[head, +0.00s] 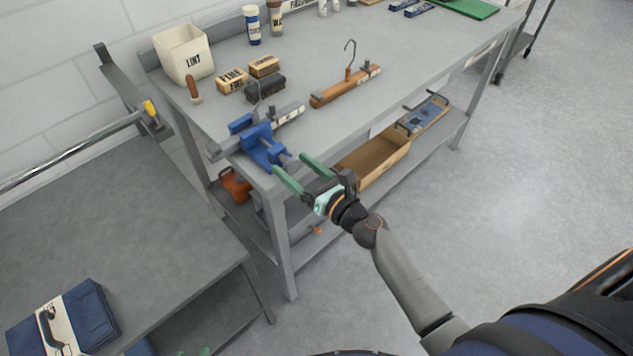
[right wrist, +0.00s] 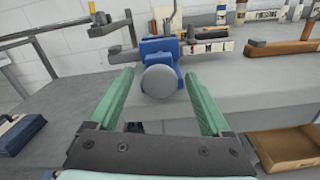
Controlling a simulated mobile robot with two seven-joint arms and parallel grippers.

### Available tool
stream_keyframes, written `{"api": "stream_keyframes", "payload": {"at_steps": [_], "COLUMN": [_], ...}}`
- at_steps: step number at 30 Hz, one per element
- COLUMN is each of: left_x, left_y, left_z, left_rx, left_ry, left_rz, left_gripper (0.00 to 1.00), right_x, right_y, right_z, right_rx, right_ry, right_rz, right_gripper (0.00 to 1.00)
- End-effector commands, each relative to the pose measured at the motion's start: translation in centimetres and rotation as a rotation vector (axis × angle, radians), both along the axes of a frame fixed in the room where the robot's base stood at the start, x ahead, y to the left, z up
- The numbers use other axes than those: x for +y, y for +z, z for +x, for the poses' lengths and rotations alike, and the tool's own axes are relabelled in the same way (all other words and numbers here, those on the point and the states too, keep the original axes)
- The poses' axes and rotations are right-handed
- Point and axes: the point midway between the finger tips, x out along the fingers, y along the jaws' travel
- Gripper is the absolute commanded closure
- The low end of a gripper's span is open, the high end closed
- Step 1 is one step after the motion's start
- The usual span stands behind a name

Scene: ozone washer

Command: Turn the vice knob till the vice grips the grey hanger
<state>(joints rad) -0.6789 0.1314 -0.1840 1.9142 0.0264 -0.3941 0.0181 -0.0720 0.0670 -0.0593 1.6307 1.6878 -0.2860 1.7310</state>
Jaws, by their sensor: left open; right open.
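The blue vice (head: 262,146) is clamped at the near left corner of the workbench. Its round grey knob (right wrist: 158,84) faces the right wrist camera. The grey hanger (head: 288,114), a bar with lettering and a thin hook, sits at the vice jaws; it also shows in the right wrist view (right wrist: 208,46). I cannot tell how tightly the jaws hold it. My right gripper (head: 289,164) is open, its green fingers pointing at the vice, one on each side of the knob in view; contact is not visible. My left gripper (head: 203,351) barely shows at the bottom edge.
A wooden hanger (head: 345,88) lies on the bench (head: 330,45) beside brushes and a LINT bin (head: 184,54). A cardboard tray (head: 375,158) is on the lower shelf. A grey table (head: 130,215) with a blue folded item (head: 62,320) stands left.

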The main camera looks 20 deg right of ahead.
Motion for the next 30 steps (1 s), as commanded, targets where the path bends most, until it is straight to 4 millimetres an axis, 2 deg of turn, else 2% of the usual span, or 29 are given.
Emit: {"api": "stream_keyframes", "payload": {"at_steps": [9,15,21,30], "left_x": [0.0,0.0,0.0,0.0], "left_y": [-0.9,-1.7,-2.0,-2.0], "left_z": [0.0,0.0,0.0,0.0], "left_rx": [0.000,0.000,0.000,0.000], "left_ry": [0.000,0.000,0.000,0.000], "left_rz": [0.000,0.000,0.000,0.000], "left_gripper": [0.50,0.50,0.50,0.50], "right_x": [-2.2,-3.3,-3.8,-3.8], "right_y": [-0.3,-0.3,-0.1,0.0], "right_z": [-6.0,-8.9,-10.3,-10.5], "right_rx": [0.003,0.003,0.001,0.001], "right_ry": [0.000,-0.002,0.000,0.000], "right_rz": [-0.001,0.000,-0.001,-0.001], "right_gripper": [0.18,0.18,0.18,0.18]}}
